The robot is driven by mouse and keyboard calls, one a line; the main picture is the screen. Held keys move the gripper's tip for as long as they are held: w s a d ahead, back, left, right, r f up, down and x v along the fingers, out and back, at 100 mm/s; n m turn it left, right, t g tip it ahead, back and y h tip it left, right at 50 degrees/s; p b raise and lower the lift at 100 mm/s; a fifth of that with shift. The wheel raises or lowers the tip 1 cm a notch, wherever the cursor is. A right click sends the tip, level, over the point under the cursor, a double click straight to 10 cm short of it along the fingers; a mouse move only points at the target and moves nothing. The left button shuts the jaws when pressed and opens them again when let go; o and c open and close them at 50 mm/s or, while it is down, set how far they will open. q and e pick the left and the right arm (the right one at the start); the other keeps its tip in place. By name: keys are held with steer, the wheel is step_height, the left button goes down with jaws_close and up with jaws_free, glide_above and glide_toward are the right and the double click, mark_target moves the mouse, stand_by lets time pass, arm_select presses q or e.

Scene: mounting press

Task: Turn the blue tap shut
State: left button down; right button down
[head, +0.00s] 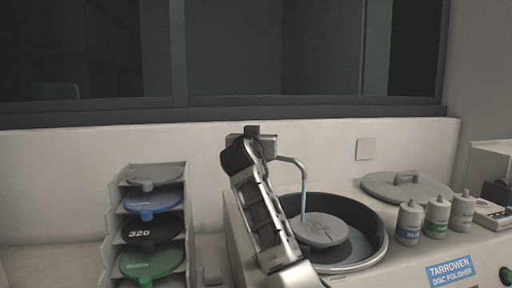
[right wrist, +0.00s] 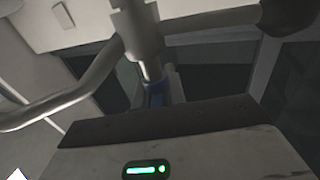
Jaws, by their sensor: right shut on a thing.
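A metal tap with a curved spout (head: 291,162) rises behind the round basin of the disc polisher. A pale blue stream of water (head: 304,186) falls from the spout onto the grey disc (head: 322,229). My right arm reaches up to the tap body, and its wrist covers the tap's handle in the head view. In the right wrist view, a small blue part of the tap (right wrist: 155,94) shows just beyond my right gripper's body, below a metal stem. My right gripper (right wrist: 160,106) is shut on this blue tap; its fingertips are mostly hidden. My left gripper is not in view.
A rack (head: 118,215) of coloured discs stands on the left. A grey lid (head: 406,187) lies right of the basin (head: 376,226). Several bottles (head: 436,217) stand at the right on the polisher. A wall and a dark window are close behind the tap.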

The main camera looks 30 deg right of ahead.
steer(key=shift+f+m+g+h+b, duration=0.1)
steer(key=shift+m+g+h+b, duration=0.35)
steer(key=shift+m+g+h, duration=0.55)
steer(key=shift+s+d+m+g+h, duration=0.1)
steer(key=shift+s+m+g+h, duration=0.05)
steer(key=shift+m+g+h, duration=0.85)
arm_select(q)
steer(key=p, duration=0.1)
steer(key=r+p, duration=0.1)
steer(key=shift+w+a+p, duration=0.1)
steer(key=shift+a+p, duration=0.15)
steer(key=shift+p, duration=0.15)
arm_select(e)
steer(key=m+g+h, duration=0.1)
steer(key=g, duration=0.1)
steer(key=m+g, duration=0.1)
steer(key=g, duration=0.1)
steer(key=m+g+h, duration=0.1)
steer(key=shift+s+d+m+g+h, duration=0.25)
steer(key=shift+s+m+g+h, duration=0.05)
steer(key=shift+s+g, duration=0.1)
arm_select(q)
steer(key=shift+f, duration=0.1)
arm_select(e)
steer(key=c, duration=1.5)
jaws_free()
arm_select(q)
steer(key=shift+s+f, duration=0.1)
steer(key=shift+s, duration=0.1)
